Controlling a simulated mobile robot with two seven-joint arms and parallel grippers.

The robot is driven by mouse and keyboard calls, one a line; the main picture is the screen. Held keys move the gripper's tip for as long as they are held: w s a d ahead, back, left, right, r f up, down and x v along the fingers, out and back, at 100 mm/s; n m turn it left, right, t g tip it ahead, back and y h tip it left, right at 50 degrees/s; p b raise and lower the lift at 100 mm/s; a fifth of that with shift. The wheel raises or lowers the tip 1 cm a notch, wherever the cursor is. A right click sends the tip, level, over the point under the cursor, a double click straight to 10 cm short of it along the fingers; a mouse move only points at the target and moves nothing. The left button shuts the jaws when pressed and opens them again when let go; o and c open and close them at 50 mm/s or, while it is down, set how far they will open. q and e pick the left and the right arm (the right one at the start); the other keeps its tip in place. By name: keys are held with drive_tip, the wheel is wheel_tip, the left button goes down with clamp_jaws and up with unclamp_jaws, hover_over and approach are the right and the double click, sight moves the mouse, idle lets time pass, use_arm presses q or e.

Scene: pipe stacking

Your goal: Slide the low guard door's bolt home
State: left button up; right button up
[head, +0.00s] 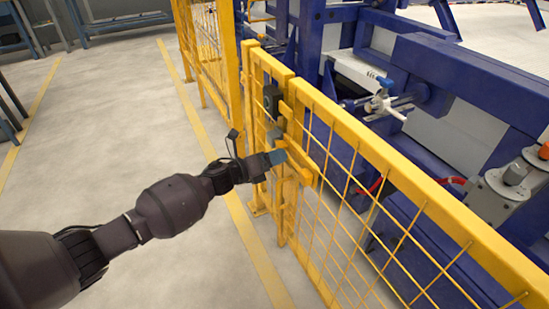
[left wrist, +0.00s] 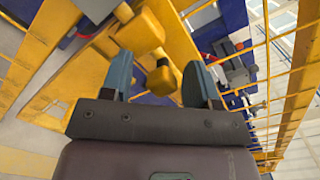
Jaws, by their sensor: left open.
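The low yellow mesh guard door (head: 400,190) stands beside a yellow post at the middle of the head view. A yellow bolt bar (head: 302,166) lies across the meeting edge; whether it is home I cannot tell. My left gripper (head: 278,157) is at the bolt, its blue-grey fingertips partly hiding it. In the left wrist view, my left gripper (left wrist: 159,82) is open, with its fingers apart. A yellow knob (left wrist: 162,80) shows between them, below a yellow block (left wrist: 140,33). I cannot tell whether the fingers touch the knob. My right gripper is not in view.
Dark latch boxes (head: 271,99) sit on the post just above my gripper. Blue machinery (head: 450,80) stands behind the fence. Taller yellow mesh fencing (head: 208,45) runs off at the back. The grey floor (head: 110,120) to the left is clear.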

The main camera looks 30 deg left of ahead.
use_arm(q)
drive_tip(key=shift+s, duration=0.15)
drive_tip(key=p+v, duration=0.2)
drive_tip(key=v, duration=0.8)
drive_tip(key=shift+s+a, duration=0.2)
drive_tip(key=shift+a, duration=0.05)
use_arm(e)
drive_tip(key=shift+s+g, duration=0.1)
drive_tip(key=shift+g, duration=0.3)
use_arm(q)
drive_tip(key=shift+r, duration=0.1)
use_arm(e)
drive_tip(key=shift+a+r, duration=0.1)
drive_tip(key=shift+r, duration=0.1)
